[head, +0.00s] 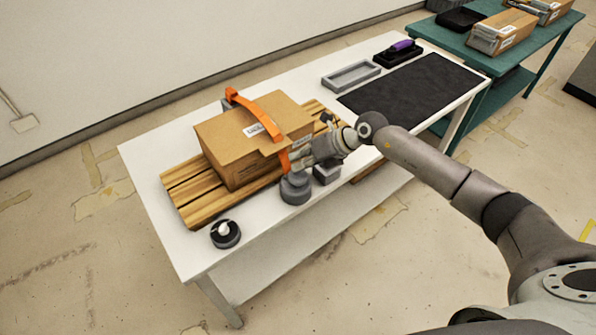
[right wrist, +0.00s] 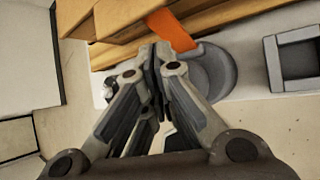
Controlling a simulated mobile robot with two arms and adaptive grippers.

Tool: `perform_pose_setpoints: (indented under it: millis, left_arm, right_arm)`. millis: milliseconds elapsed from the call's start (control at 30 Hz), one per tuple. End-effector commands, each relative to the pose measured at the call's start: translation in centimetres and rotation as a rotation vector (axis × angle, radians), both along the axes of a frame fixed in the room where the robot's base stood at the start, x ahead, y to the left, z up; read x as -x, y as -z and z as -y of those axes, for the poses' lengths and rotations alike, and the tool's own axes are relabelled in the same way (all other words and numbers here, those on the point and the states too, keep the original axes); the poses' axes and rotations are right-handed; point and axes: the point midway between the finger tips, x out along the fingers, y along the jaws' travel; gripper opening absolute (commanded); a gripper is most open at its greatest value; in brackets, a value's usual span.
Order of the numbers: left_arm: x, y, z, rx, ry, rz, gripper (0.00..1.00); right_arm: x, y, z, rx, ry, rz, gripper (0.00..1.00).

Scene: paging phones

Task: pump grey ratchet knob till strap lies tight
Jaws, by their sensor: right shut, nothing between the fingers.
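The orange strap (head: 253,112) runs over the top of the cardboard box (head: 222,143) and down its near side; over the top it bows upward, off the box. The grey ratchet knob (head: 294,188) stands at the table's near edge, at the strap's lower end. In the right wrist view the knob (right wrist: 214,70) lies partly behind the fingers, with the strap (right wrist: 170,30) beside it. My right gripper (head: 293,163) is shut and empty, its fingertips just above the knob; I cannot tell whether they touch it. My left gripper is not in view.
The box sits on a wooden slatted pallet (head: 183,204) on the white table (head: 150,160). A grey open block (head: 326,173) stands right of the knob, a dark round tin (head: 225,234) to its left. A black mat (head: 405,95) and grey tray (head: 351,75) lie farther back.

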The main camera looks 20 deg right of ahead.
Motion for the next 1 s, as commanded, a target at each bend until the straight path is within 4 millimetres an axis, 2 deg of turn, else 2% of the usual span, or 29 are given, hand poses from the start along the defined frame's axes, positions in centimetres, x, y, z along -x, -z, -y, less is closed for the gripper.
perform_pose_setpoints:
  millis: [267,800,1000]
  left_arm:
    - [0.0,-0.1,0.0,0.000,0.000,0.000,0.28]
    - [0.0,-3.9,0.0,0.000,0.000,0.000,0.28]
    - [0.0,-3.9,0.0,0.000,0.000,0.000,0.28]
  right_arm:
    - [0.0,-0.2,0.0,-0.001,0.001,0.002,0.00]
    - [-0.1,-5.0,0.0,-0.001,0.000,0.002,0.00]
    - [-0.1,-5.1,0.0,-0.001,0.001,0.002,0.00]
